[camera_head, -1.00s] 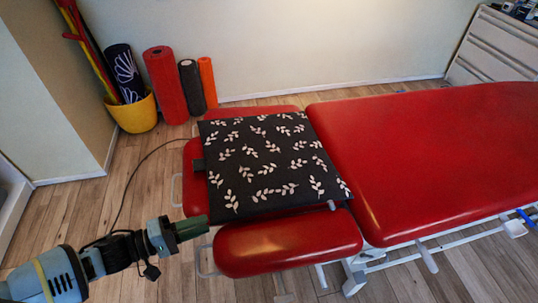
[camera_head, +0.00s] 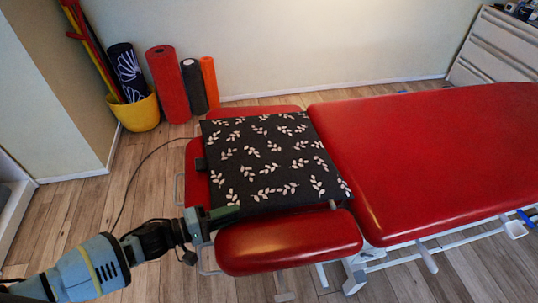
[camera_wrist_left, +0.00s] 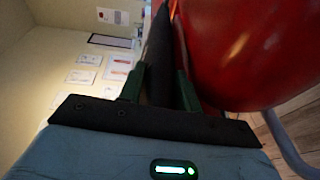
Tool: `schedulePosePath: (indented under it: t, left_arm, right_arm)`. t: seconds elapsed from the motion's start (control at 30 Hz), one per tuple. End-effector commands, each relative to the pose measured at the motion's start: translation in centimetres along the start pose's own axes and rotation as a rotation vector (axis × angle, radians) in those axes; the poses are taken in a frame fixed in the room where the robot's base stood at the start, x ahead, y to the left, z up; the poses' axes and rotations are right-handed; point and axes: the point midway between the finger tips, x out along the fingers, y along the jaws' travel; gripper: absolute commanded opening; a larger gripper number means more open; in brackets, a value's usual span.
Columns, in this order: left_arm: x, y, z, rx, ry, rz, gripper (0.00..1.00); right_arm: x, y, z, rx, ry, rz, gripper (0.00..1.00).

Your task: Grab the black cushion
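The black cushion (camera_head: 265,160) with white leaf prints lies flat on the head end of the red treatment table (camera_head: 430,150). My left gripper (camera_head: 228,212) is at the cushion's near left corner, just behind the near red armrest pad (camera_head: 290,242). In the left wrist view, the green fingers of my left gripper (camera_wrist_left: 160,88) stand apart on either side of the dark cushion edge (camera_wrist_left: 160,50). A narrow gap shows beside the left finger, so the fingers do not look closed on it. My right gripper is not in view.
A yellow pot (camera_head: 134,112) with rolled mats stands in the back left corner. Red, black and orange rollers (camera_head: 168,85) stand by the wall. A white drawer cabinet (camera_head: 500,45) is at the far right.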

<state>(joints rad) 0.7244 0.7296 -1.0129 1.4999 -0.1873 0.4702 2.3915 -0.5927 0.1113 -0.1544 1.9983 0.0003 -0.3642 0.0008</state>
Motion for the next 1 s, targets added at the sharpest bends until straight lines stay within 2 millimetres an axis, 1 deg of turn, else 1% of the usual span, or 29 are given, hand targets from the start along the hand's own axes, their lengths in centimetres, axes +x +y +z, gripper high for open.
schedulePosePath:
  t: [0.07,0.33,0.7,0.83,1.0]
  left_arm:
    - [0.0,0.0,0.0,0.000,0.000,0.000,0.34]
    - [0.0,0.0,0.0,0.000,0.000,0.000,0.00]
    - [0.0,0.2,0.0,0.003,-0.001,0.004,0.00]
    - [0.0,0.3,0.0,0.003,-0.001,0.004,0.00]
    - [-0.1,1.5,-0.1,0.005,-0.002,0.006,0.00]
  right_arm:
    - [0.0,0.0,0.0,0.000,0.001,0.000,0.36]
    - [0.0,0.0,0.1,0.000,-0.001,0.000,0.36]
    - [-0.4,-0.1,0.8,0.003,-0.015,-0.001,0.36]
    - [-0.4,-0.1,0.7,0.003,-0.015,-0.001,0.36]
    - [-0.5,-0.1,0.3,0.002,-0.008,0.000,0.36]
